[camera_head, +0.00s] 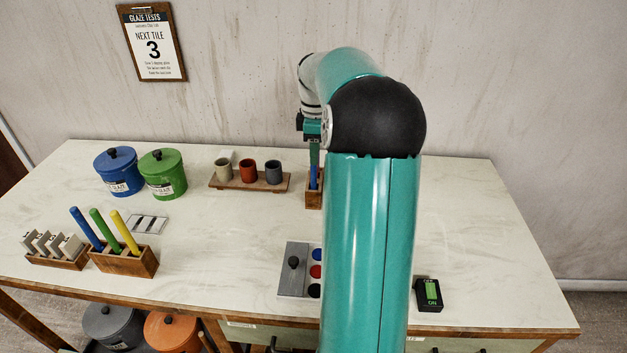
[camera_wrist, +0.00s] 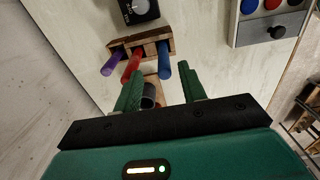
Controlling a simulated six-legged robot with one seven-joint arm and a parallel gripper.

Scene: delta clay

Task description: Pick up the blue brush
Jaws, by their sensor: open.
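A blue handle (camera_wrist: 164,60) stands in a small wooden holder (camera_wrist: 117,50) beside a red handle (camera_wrist: 132,65) and a purple handle (camera_wrist: 113,63). In the head view the blue handle (camera_head: 314,177) shows in the holder (camera_head: 314,201) behind my arm. My gripper (camera_wrist: 160,68) is open, its two green fingers pointing toward the holder. The blue handle's end appears between the fingertips, nearer the right one; I cannot tell the depth gap. In the head view my gripper (camera_head: 314,150) is just above the holder. Another blue handle (camera_head: 86,229) stands in the left holder (camera_head: 125,261). No bristles show.
A rack (camera_head: 250,183) of three cups is left of the near holder. A green jar (camera_head: 162,174) and a blue jar (camera_head: 118,172) stand farther left.

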